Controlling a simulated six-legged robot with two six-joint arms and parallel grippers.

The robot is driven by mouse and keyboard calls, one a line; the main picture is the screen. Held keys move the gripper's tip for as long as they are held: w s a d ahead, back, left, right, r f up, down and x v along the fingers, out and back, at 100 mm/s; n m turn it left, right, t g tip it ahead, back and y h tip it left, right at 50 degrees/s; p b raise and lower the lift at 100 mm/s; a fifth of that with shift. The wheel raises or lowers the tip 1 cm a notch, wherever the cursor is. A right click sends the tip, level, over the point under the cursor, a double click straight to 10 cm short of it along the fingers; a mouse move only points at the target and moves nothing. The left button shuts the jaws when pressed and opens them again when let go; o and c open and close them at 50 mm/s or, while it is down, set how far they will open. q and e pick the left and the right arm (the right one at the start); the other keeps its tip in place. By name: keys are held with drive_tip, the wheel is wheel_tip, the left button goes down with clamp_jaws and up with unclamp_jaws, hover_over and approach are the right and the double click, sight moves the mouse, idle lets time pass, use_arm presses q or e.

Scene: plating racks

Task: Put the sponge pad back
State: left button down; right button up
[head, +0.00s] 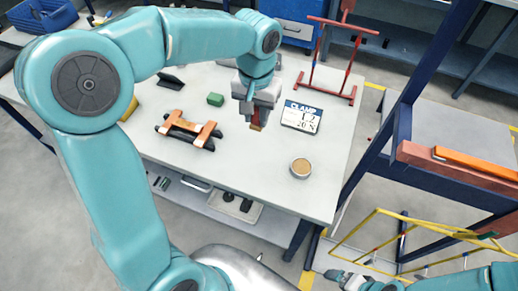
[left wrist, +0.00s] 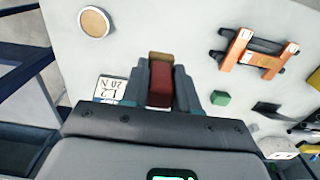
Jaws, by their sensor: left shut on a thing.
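A round tan-topped dish (head: 300,168) stands on the table, apart from the gripper. My right gripper (head: 350,279) shows at the bottom right; its jaw state is unclear.
An orange-and-black clamp frame (head: 190,130) and a green block (head: 215,99) lie left of the gripper. A red stand (head: 320,70) is at the table's back right. A yellow wire rack (head: 375,240) stands off the right side. The table between clamp frame and dish is clear.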

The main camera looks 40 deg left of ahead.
use_arm(q)
wheel_tip(320, 180, down, 13)
drive_tip(key=shift+s+r, duration=0.1)
drive_tip(key=shift+r, duration=0.1)
drive_tip(key=shift+f, duration=0.5)
drive_tip(key=shift+r, duration=0.1)
drive_tip(key=shift+f, duration=0.25)
drive_tip(key=c, duration=0.9)
unclamp_jaws()
drive_tip(key=shift+o, duration=0.2)
drive_tip(key=shift+r, duration=0.1)
